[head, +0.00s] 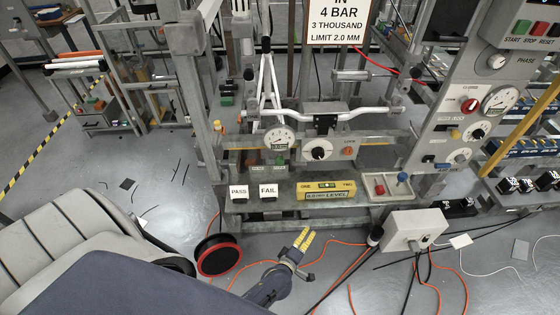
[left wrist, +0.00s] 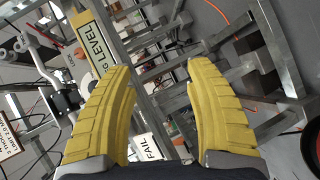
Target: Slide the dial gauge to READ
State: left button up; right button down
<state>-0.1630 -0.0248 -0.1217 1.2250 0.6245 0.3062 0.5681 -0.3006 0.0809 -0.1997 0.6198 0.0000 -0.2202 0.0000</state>
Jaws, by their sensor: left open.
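A round white dial gauge (head: 279,139) is mounted on the rail of the metal test rig, above the bench shelf and left of a black-and-white knob (head: 318,149). The small lettering around it is too small to read, so I cannot make out a READ mark. My left gripper (head: 303,239) has yellow ribbed fingers and is in front of and below the shelf, well apart from the gauge. In the left wrist view its fingers (left wrist: 162,85) are spread with nothing between them. The gauge cannot be made out there. My right gripper is in neither view.
PASS (head: 239,191) and FAIL (head: 268,190) blocks, a yellow level (head: 328,191) and a tray with red and blue knobs (head: 388,187) line the shelf. A grey box (head: 413,231), a cable reel (head: 218,256) and orange cables lie near the floor. A panel with more dials (head: 499,101) stands right.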

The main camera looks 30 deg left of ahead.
pick_arm(q)
jog(key=w+a+r+n+t+y, duration=0.1)
jog(key=w+a+r+n+y, duration=0.15)
jog(key=r+n, duration=0.35)
jog(key=w+a+r+n+t+y, duration=0.1)
jog(key=w+a+r+n+y, duration=0.15)
jog(key=r+n, duration=0.35)
jog(key=n+g+y, duration=0.2)
jog(key=n+y, duration=0.3)
jog(key=n, duration=0.8)
send_near(280, 163)
jog(key=x, duration=1.1)
jog(key=shift+w+r, duration=0.1)
grip_shut()
